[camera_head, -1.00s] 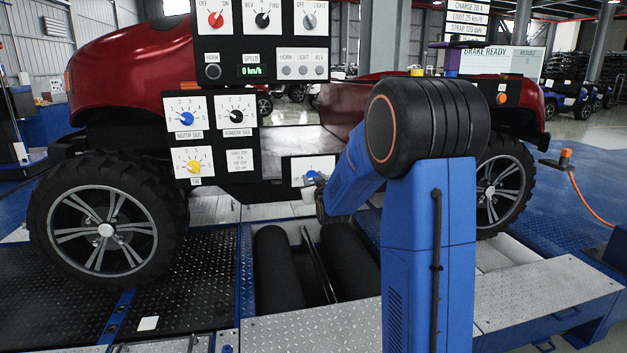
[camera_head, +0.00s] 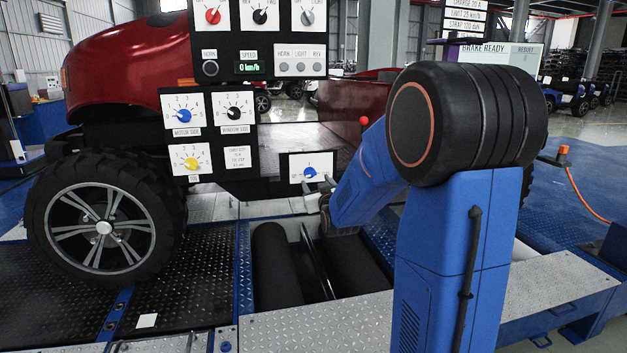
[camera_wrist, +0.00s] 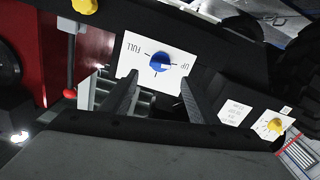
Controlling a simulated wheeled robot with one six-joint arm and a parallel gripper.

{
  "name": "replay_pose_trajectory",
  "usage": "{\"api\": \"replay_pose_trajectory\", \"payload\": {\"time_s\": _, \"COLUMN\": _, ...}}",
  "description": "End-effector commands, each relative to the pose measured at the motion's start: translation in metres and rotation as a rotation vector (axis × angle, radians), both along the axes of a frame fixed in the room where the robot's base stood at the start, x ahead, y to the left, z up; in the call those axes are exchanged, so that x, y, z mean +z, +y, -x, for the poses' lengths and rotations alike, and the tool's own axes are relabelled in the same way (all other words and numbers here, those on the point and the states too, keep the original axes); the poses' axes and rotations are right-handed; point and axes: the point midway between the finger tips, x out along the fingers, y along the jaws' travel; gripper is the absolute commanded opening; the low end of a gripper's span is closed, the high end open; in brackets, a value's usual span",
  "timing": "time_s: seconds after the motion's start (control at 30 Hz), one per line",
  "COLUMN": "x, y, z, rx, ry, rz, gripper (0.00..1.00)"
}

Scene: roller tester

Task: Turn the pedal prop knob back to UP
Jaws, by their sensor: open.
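The pedal prop knob (camera_head: 310,172) is a round blue knob on a small white plate low on the black panel. In the wrist view the blue knob (camera_wrist: 159,61) sits on its plate, which appears upside down, with FULL to the left and UP to the right. A pale mark on the knob appears to lie toward the UP side; its exact angle is hard to tell. My gripper (camera_head: 319,185) is open just in front of the knob. In the wrist view my gripper (camera_wrist: 158,78) has its fingers apart on either side below the knob, empty, with no clear contact.
Left of it on the panel are another blue knob (camera_head: 184,116), a black knob (camera_head: 234,113) and a yellow knob (camera_head: 191,163). A red-tipped lever (camera_wrist: 69,93) stands left of the plate in the wrist view. Black rollers (camera_head: 278,267) lie below.

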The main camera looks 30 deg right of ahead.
Motion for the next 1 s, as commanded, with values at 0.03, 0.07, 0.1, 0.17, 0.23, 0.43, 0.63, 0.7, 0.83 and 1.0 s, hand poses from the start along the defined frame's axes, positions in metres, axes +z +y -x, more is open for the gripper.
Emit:
{"api": "replay_pose_trajectory", "payload": {"time_s": 0.03, "x": 0.001, "y": 0.003, "z": 0.01, "rx": 0.0, "ry": -0.001, "rz": 0.0, "gripper": 0.55}}
{"api": "replay_pose_trajectory", "payload": {"time_s": 0.07, "x": 0.001, "y": 0.004, "z": 0.015, "rx": 0.0, "ry": 0.0, "rz": 0.0, "gripper": 0.55}}
{"api": "replay_pose_trajectory", "payload": {"time_s": 0.1, "x": 0.001, "y": 0.006, "z": 0.022, "rx": 0.0, "ry": -0.001, "rz": 0.0, "gripper": 0.55}}
{"api": "replay_pose_trajectory", "payload": {"time_s": 0.17, "x": 0.0, "y": 0.009, "z": 0.033, "rx": 0.0, "ry": 0.0, "rz": 0.0, "gripper": 0.55}}
{"api": "replay_pose_trajectory", "payload": {"time_s": 0.23, "x": 0.001, "y": 0.013, "z": 0.044, "rx": 0.0, "ry": -0.001, "rz": 0.0, "gripper": 0.55}}
{"api": "replay_pose_trajectory", "payload": {"time_s": 0.43, "x": 0.0, "y": 0.021, "z": 0.072, "rx": 0.0, "ry": 0.0, "rz": 0.0, "gripper": 0.55}}
{"api": "replay_pose_trajectory", "payload": {"time_s": 0.63, "x": 0.0, "y": 0.025, "z": 0.087, "rx": 0.0, "ry": 0.001, "rz": 0.0, "gripper": 0.55}}
{"api": "replay_pose_trajectory", "payload": {"time_s": 0.7, "x": 0.0, "y": 0.025, "z": 0.089, "rx": 0.0, "ry": 0.0, "rz": 0.0, "gripper": 0.55}}
{"api": "replay_pose_trajectory", "payload": {"time_s": 0.83, "x": 0.0, "y": 0.026, "z": 0.09, "rx": 0.0, "ry": 0.0, "rz": 0.0, "gripper": 0.55}}
{"api": "replay_pose_trajectory", "payload": {"time_s": 1.0, "x": 0.0, "y": 0.026, "z": 0.089, "rx": 0.0, "ry": 0.001, "rz": 0.0, "gripper": 0.55}}
